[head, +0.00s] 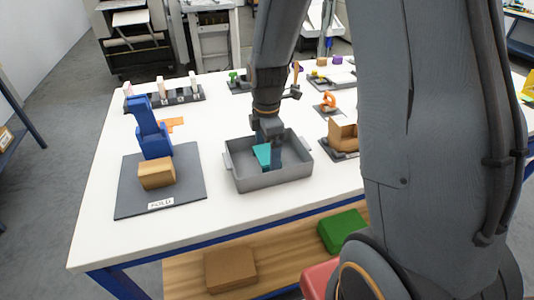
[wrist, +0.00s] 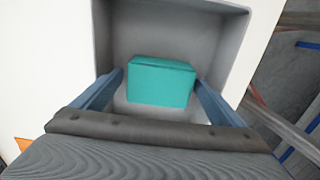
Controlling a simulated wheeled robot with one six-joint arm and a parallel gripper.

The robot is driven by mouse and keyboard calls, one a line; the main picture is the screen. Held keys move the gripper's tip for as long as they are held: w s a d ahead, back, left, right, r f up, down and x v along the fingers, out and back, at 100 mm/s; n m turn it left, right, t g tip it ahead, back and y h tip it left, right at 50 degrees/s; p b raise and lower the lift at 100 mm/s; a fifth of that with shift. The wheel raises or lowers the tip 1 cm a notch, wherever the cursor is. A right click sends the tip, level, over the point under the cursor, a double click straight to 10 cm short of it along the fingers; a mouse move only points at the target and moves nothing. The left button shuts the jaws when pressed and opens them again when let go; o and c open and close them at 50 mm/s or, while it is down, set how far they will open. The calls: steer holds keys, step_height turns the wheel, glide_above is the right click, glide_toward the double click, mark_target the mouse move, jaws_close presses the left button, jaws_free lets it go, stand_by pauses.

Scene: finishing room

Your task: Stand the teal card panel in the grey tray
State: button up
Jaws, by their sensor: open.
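The teal card panel (head: 262,154) is inside the grey tray (head: 270,183), partly hidden by my gripper in the head view. In the wrist view the panel (wrist: 160,84) shows a broad face and a thin upper edge, and looks upright or leaning. I cannot tell whether its lower edge touches the tray floor. My gripper (head: 273,160) points down into the tray (wrist: 210,40). In the wrist view its blue fingers (wrist: 160,90) are open, one on each side of the panel, with narrow gaps visible.
Left of the tray lies a dark mat (head: 190,198) labelled FOLD, with a wooden block (head: 157,173) and a blue fixture (head: 152,135). A cardboard box (head: 342,133) stands right of the tray. The white table (head: 235,222) is clear in front.

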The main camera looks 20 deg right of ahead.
mark_target(267, 153)
steer(key=shift+r, duration=0.1)
step_height(267, 153, up, 13)
steer(key=b, duration=0.2)
stand_by(0.7)
